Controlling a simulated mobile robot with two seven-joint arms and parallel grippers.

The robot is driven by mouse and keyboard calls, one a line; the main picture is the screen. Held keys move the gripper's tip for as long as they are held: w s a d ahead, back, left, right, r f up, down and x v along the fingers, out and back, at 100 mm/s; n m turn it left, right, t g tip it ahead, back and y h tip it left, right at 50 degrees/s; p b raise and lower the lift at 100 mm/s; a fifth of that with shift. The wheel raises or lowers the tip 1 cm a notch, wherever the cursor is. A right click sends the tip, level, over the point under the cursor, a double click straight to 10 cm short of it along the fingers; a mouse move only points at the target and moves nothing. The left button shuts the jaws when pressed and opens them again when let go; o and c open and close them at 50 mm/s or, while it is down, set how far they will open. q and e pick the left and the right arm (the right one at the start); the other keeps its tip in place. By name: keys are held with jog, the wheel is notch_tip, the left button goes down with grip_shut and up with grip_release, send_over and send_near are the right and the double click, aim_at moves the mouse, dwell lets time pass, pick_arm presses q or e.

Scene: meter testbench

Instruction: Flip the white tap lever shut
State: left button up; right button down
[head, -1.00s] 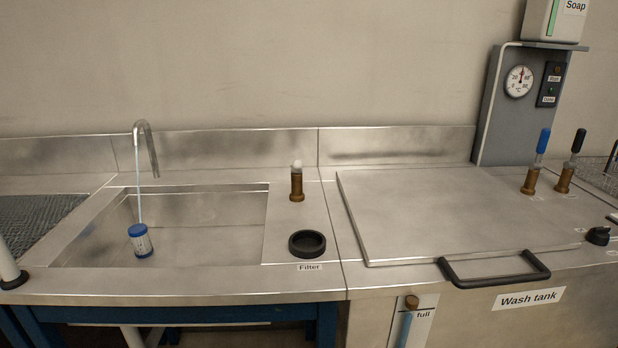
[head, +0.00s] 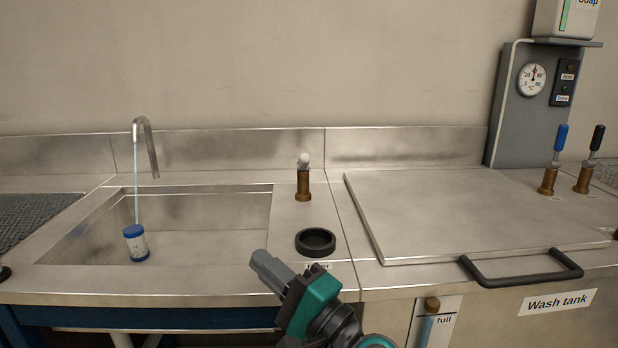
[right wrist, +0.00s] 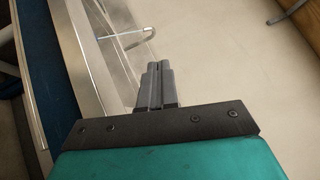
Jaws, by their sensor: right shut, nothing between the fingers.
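The white tap lever (head: 303,160) stands upright on a brown brass valve (head: 303,186) behind the black filter ring, right of the sink. The curved steel spout (head: 146,146) rises behind the sink, and a thin pale stream or rod runs down from it to a blue-capped filter cartridge (head: 136,243) in the basin. My right gripper (head: 264,264) is shut and empty, in front of the sink's right front corner, apart from the lever. In the right wrist view its closed fingers (right wrist: 157,78) point toward the blurred sink edge. My left gripper is not in view.
A black ring (head: 315,242) sits between my right gripper and the valve. The wash tank lid (head: 470,205) with its black handle (head: 525,275) lies to the right. Blue-handled (head: 560,138) and black-handled (head: 597,138) valves stand behind it.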

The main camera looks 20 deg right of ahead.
aim_at(306, 164)
jog(key=w+d+m+t+h, duration=0.1)
jog(key=w+d+m+h, duration=0.2)
jog(key=m, duration=0.4)
jog(key=w+d+r+m+h, duration=0.1)
jog(key=w+d+m+h, duration=0.3)
jog(key=d+m+h, duration=0.1)
jog(key=w+d+r+m+t+h, duration=0.1)
jog(key=w+d+m+h, duration=0.3)
jog(key=m, duration=0.6)
jog(key=shift+w+r+t+h, duration=0.1)
jog(key=shift+r+t+h, duration=0.05)
jog(key=shift+h, duration=0.45)
jog(key=shift+r+t+h, duration=0.1)
jog(key=shift+t+h, duration=0.05)
jog(key=shift+h, duration=0.45)
jog(key=shift+w+d+f+m+h, duration=0.2)
jog(key=shift+m+h, duration=0.1)
jog(key=shift+m, duration=0.2)
jog(key=shift+w+r, duration=0.1)
jog(key=b+x, duration=0.2)
jog(key=x, duration=0.7)
jog(key=shift+w, duration=0.4)
